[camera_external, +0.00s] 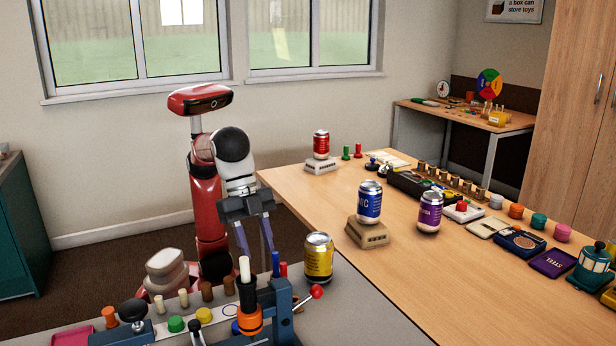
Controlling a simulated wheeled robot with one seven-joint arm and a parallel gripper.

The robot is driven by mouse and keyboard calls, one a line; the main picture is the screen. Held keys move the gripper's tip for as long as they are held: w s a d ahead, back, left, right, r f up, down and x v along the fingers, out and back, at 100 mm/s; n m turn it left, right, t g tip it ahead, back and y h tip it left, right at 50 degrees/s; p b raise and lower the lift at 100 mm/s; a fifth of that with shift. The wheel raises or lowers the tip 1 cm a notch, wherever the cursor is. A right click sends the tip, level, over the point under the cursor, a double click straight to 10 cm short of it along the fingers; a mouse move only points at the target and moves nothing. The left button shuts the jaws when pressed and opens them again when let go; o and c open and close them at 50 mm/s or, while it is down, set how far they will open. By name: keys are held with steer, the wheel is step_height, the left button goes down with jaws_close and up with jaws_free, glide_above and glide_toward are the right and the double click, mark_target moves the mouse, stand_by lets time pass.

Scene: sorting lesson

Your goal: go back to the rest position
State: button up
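My gripper (254,250) hangs at the end of my arm, pointing down beside the near edge of the wooden table. Its two fingers are apart with nothing seen between them. The fingertips are partly hidden behind the items on the grey table in front. My arm is bent, with the forearm hanging down in front of my red body.
A yellow can (318,258) stands on the grey table (375,318) just right of my gripper. A blue press (262,312) is close in front.

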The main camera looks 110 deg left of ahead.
steer(key=w+a+f+n+t, duration=0.1)
steer(key=a+f+n, duration=0.15)
steer(key=a, duration=0.85)
steer(key=s+a+f+n+y+p, duration=0.1)
steer(key=s+a+f+n, duration=0.1)
steer(key=s+a+f, duration=0.3)
steer(key=s+a+f+n+y+p, duration=0.2)
steer(key=s+a+f, duration=0.3)
steer(key=a+f, duration=0.6)
steer(key=shift+s+a+f+n+t+p, duration=0.15)
steer(key=shift+a+f+n+t+p, duration=0.2)
steer(key=shift+a, duration=0.6)
